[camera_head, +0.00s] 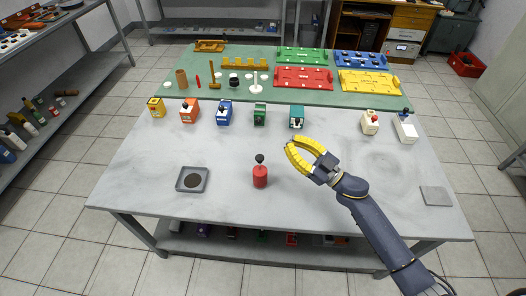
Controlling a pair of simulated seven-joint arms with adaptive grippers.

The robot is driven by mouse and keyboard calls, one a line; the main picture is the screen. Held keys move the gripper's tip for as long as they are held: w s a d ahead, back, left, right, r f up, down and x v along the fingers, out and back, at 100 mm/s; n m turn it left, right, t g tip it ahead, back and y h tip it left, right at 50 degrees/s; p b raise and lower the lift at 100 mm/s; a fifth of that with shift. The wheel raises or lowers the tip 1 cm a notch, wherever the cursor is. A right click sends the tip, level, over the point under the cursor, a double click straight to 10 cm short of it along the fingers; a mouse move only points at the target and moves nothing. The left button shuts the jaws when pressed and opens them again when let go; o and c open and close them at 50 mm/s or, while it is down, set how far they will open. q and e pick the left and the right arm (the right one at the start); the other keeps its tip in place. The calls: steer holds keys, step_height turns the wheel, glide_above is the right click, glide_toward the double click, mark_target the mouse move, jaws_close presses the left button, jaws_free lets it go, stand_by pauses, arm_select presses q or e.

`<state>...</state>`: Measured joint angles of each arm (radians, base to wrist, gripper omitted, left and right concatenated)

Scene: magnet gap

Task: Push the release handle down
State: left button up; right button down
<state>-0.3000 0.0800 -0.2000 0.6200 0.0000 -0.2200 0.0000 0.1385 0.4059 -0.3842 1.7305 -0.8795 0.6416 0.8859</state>
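A red cylinder (260,177) stands upright near the front middle of the grey table, with a black ball knob (259,158) on a thin stem at its top. It is the thing that looks most like a handle here. My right gripper (288,146), with yellow fingers, is above the table to the right of and beyond the red cylinder. Its fingers form a loop whose tips come together at the left, with nothing seen between them. It appears apart from the knob. My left gripper is not in view.
A dark square tray (192,180) lies left of the cylinder. A flat grey plate (435,196) lies at the right. Several coloured blocks, including a blue one (224,113), line a green mat (340,93) at the back. The table's front middle is otherwise mostly clear.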

steer(key=shift+s+d+f+n+g+y, duration=0.1)
steer(key=shift+s+n+g+y, duration=0.4)
steer(key=shift+g, duration=1.25)
steer(key=shift+s+f+n+g+y, duration=0.15)
steer(key=shift+n+g+y, duration=0.45)
steer(key=shift+g, duration=1.2)
steer(key=shift+s+d+n+g+y, duration=0.1)
steer(key=shift+s+n+g+y, duration=0.45)
steer(key=shift+g, duration=1.2)
steer(key=shift+w+h, duration=0.2)
steer(key=shift+h, duration=0.05)
step_height(320, 180, up, 2)
glide_above(263, 158)
steer(key=shift+a+r+n, duration=0.2)
steer(key=shift+a+n, duration=0.05)
steer(key=shift+a, duration=0.2)
steer(key=shift+w+d+f, duration=0.1)
steer(key=shift+d+f, duration=0.1)
steer(key=shift+f, duration=0.45)
steer(key=shift+d+f, duration=0.15)
steer(key=shift+f, duration=1.3)
steer(key=shift+d, duration=0.1)
